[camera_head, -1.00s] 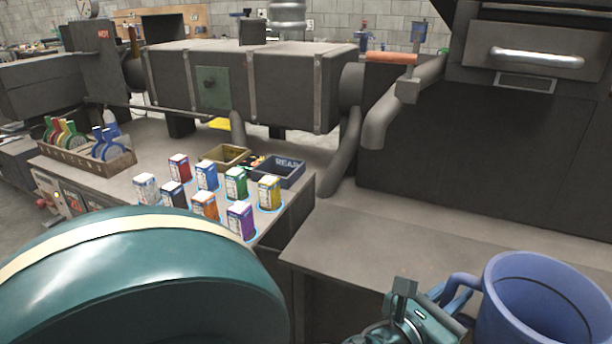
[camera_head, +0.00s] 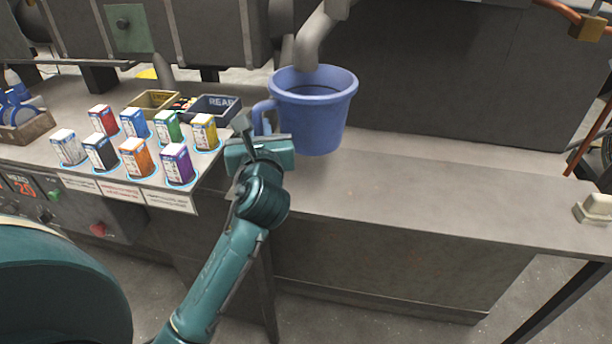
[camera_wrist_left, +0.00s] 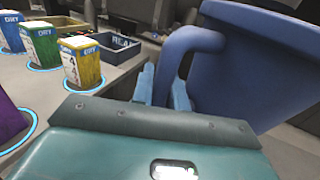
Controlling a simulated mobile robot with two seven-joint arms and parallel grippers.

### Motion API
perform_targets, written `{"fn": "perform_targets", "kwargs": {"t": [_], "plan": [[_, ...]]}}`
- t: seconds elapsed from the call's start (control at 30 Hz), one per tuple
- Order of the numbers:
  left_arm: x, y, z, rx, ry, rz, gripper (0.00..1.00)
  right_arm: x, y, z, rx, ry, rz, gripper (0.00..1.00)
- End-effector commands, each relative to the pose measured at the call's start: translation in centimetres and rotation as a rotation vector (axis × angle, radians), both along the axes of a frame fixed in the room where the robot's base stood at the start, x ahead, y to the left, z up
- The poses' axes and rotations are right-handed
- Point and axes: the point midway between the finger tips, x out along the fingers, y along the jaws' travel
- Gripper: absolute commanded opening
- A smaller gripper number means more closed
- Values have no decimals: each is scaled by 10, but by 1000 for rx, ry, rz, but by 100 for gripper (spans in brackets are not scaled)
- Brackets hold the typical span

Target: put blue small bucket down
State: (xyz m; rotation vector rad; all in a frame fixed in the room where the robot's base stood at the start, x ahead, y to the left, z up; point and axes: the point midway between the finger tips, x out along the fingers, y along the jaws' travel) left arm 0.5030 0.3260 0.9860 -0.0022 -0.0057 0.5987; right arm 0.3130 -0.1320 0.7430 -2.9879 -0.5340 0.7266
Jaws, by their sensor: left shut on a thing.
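The blue small bucket (camera_head: 318,125) is upright over the grey bench (camera_head: 430,190), at the mouth of a bent grey pipe (camera_head: 318,38). I cannot tell whether its base touches the bench. My teal left gripper (camera_head: 262,133) is at the bucket's left side, shut on its handle. In the left wrist view the bucket (camera_wrist_left: 245,60) fills the upper right, and the gripper's fingers (camera_wrist_left: 163,88) close around the lower part of the handle. My right gripper is not in view.
Several coloured cartons (camera_head: 135,157) stand on the left bench, with a yellow bin (camera_head: 155,103) and a dark bin (camera_head: 214,106) behind them. The bench right of the bucket is clear up to a small pale block (camera_head: 596,208) at the far right.

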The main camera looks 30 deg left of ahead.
Motion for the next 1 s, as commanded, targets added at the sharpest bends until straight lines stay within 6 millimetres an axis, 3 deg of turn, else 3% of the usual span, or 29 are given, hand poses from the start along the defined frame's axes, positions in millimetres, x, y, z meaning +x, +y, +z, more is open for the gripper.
{"fn": "perform_targets", "kwargs": {"t": [0.17,0.4,0.57,0.83,1.0], "plan": [[0,12,-6,-2,5,63,0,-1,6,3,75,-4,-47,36],[0,13,-45,0,6,64,0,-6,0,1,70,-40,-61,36],[0,13,-50,1,3,63,0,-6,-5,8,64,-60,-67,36],[0,12,-92,0,6,61,0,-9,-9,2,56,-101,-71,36],[0,12,-97,0,3,61,0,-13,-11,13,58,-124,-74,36]]}}
